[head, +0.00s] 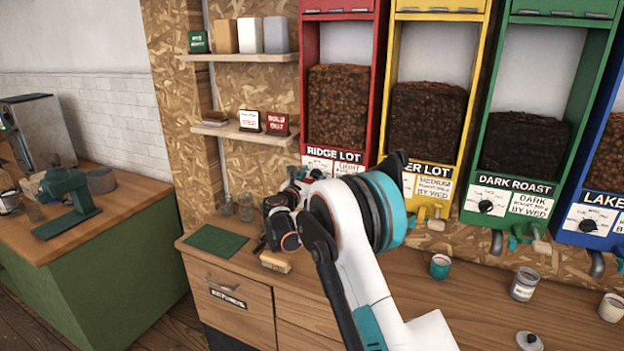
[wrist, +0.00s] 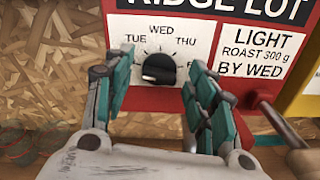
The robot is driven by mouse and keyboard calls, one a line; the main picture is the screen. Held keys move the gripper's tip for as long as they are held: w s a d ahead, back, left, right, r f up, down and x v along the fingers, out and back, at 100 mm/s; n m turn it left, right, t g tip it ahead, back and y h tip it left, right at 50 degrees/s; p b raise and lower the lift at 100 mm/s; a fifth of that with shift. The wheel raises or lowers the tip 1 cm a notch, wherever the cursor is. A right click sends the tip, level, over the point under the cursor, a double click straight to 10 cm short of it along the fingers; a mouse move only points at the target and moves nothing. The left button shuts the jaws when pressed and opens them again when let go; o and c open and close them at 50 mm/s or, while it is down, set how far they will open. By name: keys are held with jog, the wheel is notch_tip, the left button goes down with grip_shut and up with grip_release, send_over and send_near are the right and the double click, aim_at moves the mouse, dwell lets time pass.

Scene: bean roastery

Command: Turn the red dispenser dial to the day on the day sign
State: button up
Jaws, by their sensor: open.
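The red dispenser (head: 308,60), lettered RIDGE LOT, stands at the back behind my arm in the head view. Its black dial (wrist: 158,69) is in the middle of the wrist view on a white plate with TUE, WED and THU readable around it. WED is at the top. Which day the dial points to I cannot tell. The day sign (wrist: 262,50) to its right reads LIGHT ROAST 300 g BY WED. My gripper (wrist: 158,80) is open, one finger on each side of the dial in the picture; contact is not clear. It also shows in the head view (head: 300,180).
A yellow dispenser (head: 398,60), a green one (head: 484,120) and a blue one (head: 567,190) stand to the right, with their own dials. A brush (head: 275,262), a green mat (head: 215,241) and several cups are on the wooden counter (head: 480,310).

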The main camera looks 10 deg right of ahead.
jog(key=c, duration=1.1)
jog(key=shift+m, duration=0.4)
jog(key=m+b, duration=0.1)
jog(key=m, duration=0.1)
jog(key=shift+d+f+m+b, duration=0.1)
jog(key=shift+m+b, duration=0.2)
jog(key=shift+m, duration=0.1)
jog(key=m+b, duration=0.1)
jog(key=m, duration=0.3)
jog(key=shift+m, duration=0.3)
jog(key=m+b, duration=0.1)
jog(key=m, duration=0.2)
jog(key=shift+s+d+f+m, duration=0.1)
jog(key=shift+m, duration=0.2)
jog(key=shift+m+b, duration=0.45)
jog(key=shift+m, duration=1.55)
jog(key=shift+o, duration=0.3)
jog(key=shift+f, duration=0.1)
